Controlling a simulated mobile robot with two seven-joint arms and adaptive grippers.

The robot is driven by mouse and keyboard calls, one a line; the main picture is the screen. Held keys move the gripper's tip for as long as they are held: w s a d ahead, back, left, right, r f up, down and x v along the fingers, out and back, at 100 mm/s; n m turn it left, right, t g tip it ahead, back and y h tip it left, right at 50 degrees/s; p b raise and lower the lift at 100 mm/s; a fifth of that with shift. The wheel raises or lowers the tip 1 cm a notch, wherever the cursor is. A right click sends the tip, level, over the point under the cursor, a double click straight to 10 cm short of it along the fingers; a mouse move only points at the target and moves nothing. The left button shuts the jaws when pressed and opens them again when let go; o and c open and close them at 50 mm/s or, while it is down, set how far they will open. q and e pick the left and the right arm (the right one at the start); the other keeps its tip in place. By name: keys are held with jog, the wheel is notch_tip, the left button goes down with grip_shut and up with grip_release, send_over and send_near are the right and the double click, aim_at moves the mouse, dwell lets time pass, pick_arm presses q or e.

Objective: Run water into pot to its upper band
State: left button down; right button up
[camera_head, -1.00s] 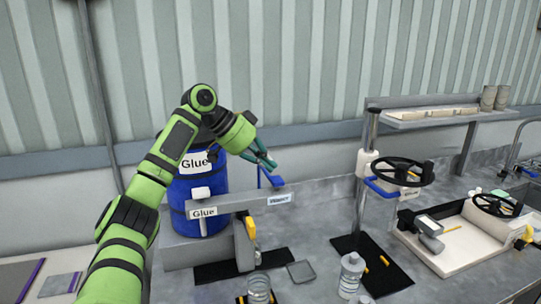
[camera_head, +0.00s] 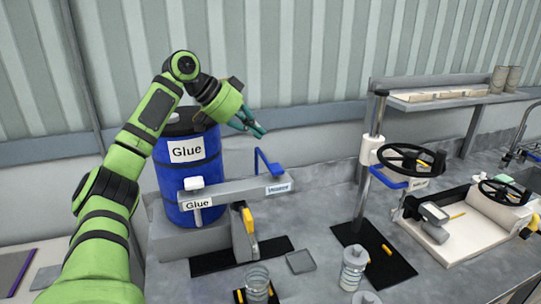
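A blue lever (camera_head: 268,163) rises from the beam above a small label (camera_head: 279,188) that I cannot read surely. My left gripper (camera_head: 256,130), with teal fingers, hangs above and slightly left of the lever, apart from it. I see nothing held in it, but its finger gap is unclear. My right gripper is not in view.
A blue glue barrel (camera_head: 176,181) stands behind the beam, close to my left arm. A stand with a black handwheel (camera_head: 410,158) and clear bottles (camera_head: 353,268) are to the right. A white tray (camera_head: 450,243) lies further right. A shelf (camera_head: 455,97) runs along the back.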

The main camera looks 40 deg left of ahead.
aim_at(276, 167)
pick_arm(q)
jog(key=x, duration=0.3)
jog(key=p+x, duration=0.1)
jog(key=x, duration=0.1)
jog(key=shift+w+d+f, duration=0.15)
jog(key=shift+w+d, duration=0.1)
jog(key=shift+d, duration=0.1)
notch_tip(276, 167, down, 3)
jog(key=shift+a+r, duration=0.15)
jog(key=shift+r, duration=0.1)
jog(key=shift+s+f+p, duration=0.15)
jog(key=shift+f+p, duration=0.25)
jog(key=shift+f, duration=0.4)
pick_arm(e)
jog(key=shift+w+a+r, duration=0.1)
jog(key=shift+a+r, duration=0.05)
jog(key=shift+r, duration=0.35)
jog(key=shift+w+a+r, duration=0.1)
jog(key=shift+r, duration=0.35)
pick_arm(q)
jog(key=shift+f+b, duration=0.75)
jog(key=shift+f, duration=0.2)
jog(key=shift+r, duration=0.1)
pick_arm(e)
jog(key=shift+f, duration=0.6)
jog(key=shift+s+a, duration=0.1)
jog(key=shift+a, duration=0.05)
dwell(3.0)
